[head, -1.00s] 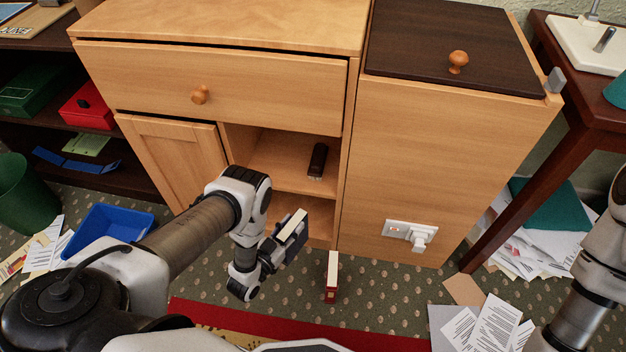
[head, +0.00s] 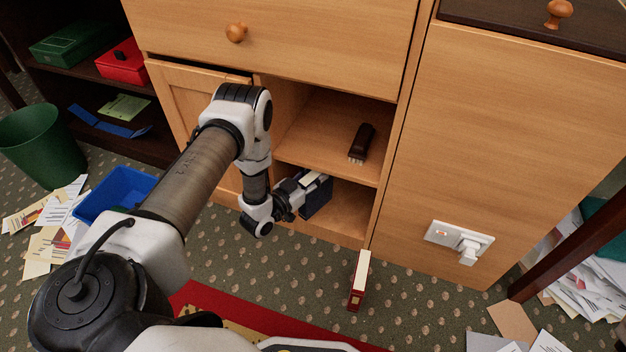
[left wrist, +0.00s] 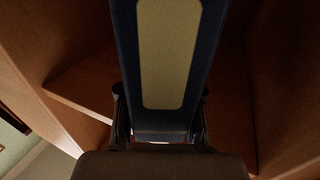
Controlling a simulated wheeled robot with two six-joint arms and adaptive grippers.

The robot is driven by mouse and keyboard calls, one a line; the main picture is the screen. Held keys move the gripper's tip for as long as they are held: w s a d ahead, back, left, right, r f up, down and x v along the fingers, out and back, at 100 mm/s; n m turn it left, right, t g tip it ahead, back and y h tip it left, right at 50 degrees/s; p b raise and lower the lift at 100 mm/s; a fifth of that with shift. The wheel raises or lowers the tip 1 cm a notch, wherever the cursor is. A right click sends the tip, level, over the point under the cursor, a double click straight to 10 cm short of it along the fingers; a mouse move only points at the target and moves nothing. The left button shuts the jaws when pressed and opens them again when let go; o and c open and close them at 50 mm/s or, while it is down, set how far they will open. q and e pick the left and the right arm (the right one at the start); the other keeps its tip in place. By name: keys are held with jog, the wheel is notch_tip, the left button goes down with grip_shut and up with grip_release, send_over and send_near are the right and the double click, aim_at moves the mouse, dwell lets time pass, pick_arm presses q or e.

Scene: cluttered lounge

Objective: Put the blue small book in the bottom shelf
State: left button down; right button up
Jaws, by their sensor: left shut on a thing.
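The small blue book (head: 318,196) is in my left gripper (head: 300,186), at the opening of the bottom shelf (head: 350,212) of the wooden cabinet. The book stands upright, with its pale page edge up, and its far part is inside the compartment. I cannot tell whether it touches the shelf floor. In the left wrist view the book's dark blue cover with a pale panel (left wrist: 168,50) fills the middle, between the two fingers (left wrist: 160,105). The left gripper is shut on it. My right gripper is not in view.
A dark brush-like object (head: 361,143) lies on the shelf above. A red book (head: 359,280) stands on the carpet before the cabinet. A cabinet door (head: 200,125) is left of the opening. A socket with a plug (head: 460,241) is at right. Papers and a blue bin (head: 117,192) lie left.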

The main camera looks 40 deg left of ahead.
pick_arm(q)
jog(key=w+a+f+b, duration=0.1)
jog(key=f+b, duration=0.1)
jog(key=f, duration=0.1)
jog(key=w+a+f+b, duration=0.1)
jog(key=b, duration=0.1)
jog(key=shift+w+a+f, duration=0.15)
jog(key=shift+w+a, duration=0.15)
jog(key=shift+r, duration=0.25)
jog(key=shift+f, duration=0.1)
jog(key=c, duration=0.8)
grip_release()
jog(key=shift+o, duration=0.2)
